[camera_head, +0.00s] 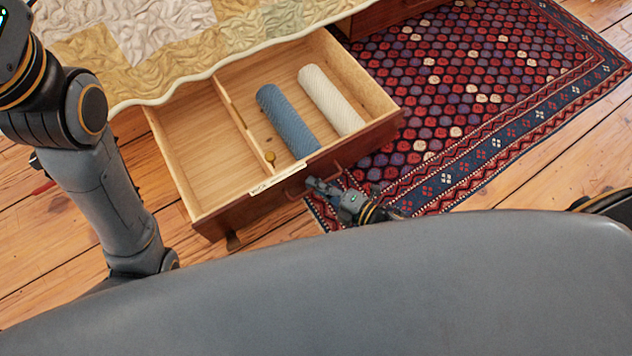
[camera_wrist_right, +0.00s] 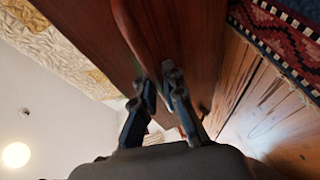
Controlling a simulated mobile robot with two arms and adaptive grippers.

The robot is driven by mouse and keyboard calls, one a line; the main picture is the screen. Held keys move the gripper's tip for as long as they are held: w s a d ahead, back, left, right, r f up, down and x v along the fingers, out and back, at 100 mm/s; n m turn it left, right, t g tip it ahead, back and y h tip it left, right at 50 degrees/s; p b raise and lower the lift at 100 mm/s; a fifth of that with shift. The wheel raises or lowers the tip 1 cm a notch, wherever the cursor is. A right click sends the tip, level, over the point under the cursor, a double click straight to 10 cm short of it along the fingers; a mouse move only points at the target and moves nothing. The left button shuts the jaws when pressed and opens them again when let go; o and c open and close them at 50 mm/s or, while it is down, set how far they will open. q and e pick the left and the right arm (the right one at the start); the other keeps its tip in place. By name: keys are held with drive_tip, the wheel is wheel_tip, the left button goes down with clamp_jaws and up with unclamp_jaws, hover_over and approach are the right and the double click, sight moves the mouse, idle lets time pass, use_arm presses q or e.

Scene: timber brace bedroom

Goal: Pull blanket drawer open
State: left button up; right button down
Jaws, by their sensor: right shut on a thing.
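The blanket drawer (camera_head: 365,143) stands well out from under the bed in the head view. It has a pale wood inside, a divider and a dark red-brown front. My right gripper (camera_head: 323,187) is at the front and shut on the curved drawer handle (camera_head: 330,172). In the right wrist view, the fingers (camera_wrist_right: 158,88) close around the lower part of the handle (camera_wrist_right: 133,28). A blue rolled blanket (camera_head: 287,120) and a cream rolled blanket (camera_head: 330,100) lie in the right compartment. The left compartment is empty.
A quilt (camera_head: 150,35) hangs over the bed above the drawer's back. A patterned red and blue rug (camera_head: 480,100) lies on the right, partly beside the drawer. Wooden floorboards (camera_head: 545,165) surround it. My grey body fills the bottom of the head view.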

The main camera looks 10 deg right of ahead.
drive_tip(key=c, duration=1.4)
unclamp_jaws()
drive_tip(key=shift+s+d, duration=0.1)
drive_tip(key=v, duration=1.1)
drive_tip(key=shift+s+d, duration=0.25)
drive_tip(key=shift+s, duration=0.05)
